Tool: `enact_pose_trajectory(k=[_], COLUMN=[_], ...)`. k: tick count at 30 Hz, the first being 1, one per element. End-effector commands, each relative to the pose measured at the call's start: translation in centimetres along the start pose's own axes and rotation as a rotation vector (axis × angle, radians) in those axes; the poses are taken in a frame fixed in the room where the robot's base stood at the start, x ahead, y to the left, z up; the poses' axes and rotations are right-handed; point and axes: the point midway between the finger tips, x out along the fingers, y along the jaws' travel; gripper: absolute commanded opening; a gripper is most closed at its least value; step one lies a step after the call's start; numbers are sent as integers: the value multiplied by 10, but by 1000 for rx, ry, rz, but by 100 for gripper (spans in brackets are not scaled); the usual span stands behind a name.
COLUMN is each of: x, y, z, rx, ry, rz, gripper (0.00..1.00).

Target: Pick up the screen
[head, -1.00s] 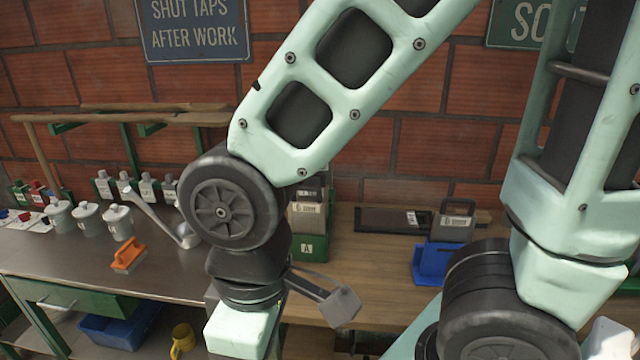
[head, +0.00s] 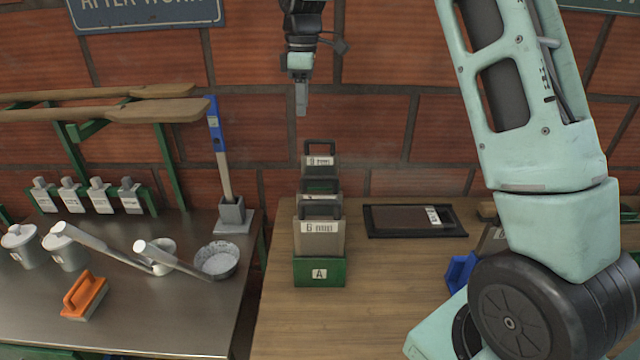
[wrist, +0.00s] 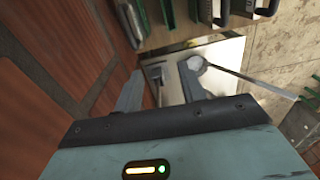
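Several flat screens with dark handles stand in a green holder marked A (head: 320,272) on the wooden bench. The front screen (head: 327,243) has a label that seems to read 6 mm; another screen (head: 319,161) shows behind it. I cannot tell which one the task means. A dark framed panel (head: 395,221) with a white label lies flat to their right. My gripper (head: 301,110) hangs high above and behind the holder, near the brick wall, pointing down and apart from everything. In the wrist view its two fingers (wrist: 160,85) are apart with nothing between them.
A metal table (head: 200,330) on the left holds an orange-handled tool (head: 84,296), pots, ladles and a bowl (head: 217,260). A blue-handled tool (head: 220,140) stands upright near its back. A blue object (head: 460,272) sits right. The bench front is clear.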

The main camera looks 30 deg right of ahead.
Motion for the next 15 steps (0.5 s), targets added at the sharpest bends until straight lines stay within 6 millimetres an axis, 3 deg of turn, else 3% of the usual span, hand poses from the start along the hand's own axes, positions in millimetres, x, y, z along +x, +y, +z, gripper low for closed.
enact_pose_trajectory(k=[1,3,6,11,15], x=[-1,-3,-3,16,44], y=[21,40,53,56,56], z=[14,29,41,46,46], rx=[-3,-14,-25,-29,-30], ry=[-7,-16,-25,-29,-29], rz=[5,9,10,7,7], gripper=[40,40,40,40,40])
